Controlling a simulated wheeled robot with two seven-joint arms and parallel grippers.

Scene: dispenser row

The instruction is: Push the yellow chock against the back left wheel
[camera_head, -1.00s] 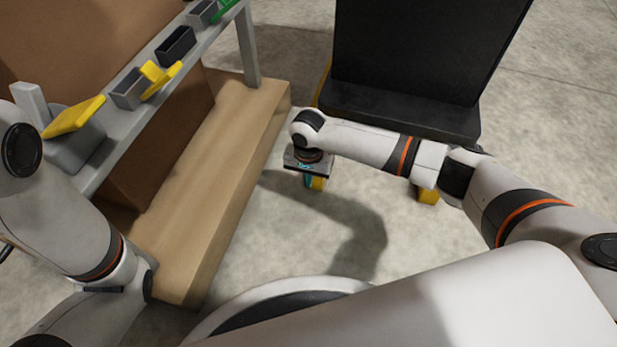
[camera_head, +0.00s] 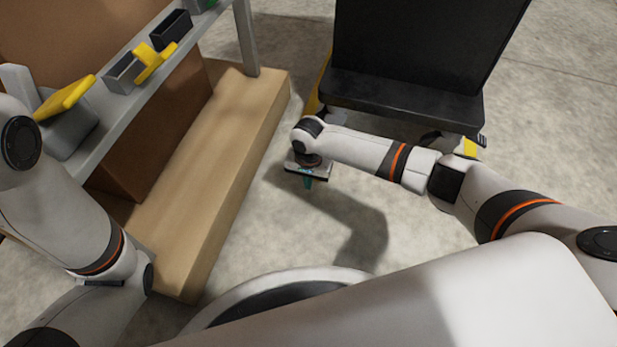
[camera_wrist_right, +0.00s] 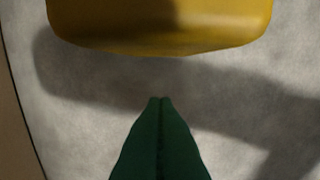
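A yellow chock fills the top of the right wrist view (camera_wrist_right: 160,28); in the head view my right wrist seems to hide it. My right gripper (camera_wrist_right: 160,100) has its green fingers together, empty, with a gap of floor between its tips and the chock. In the head view this gripper (camera_head: 308,183) points down at the floor in front of the dark cart (camera_head: 410,100). A caster shows at the cart's near left corner (camera_head: 334,116), partly behind my arm. My left gripper is out of frame.
Another yellow piece (camera_head: 470,147) lies near the cart's right caster, partly behind my arm. A long cardboard-coloured block (camera_head: 215,170) lies left of the gripper, under a grey rack (camera_head: 110,135) with bins.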

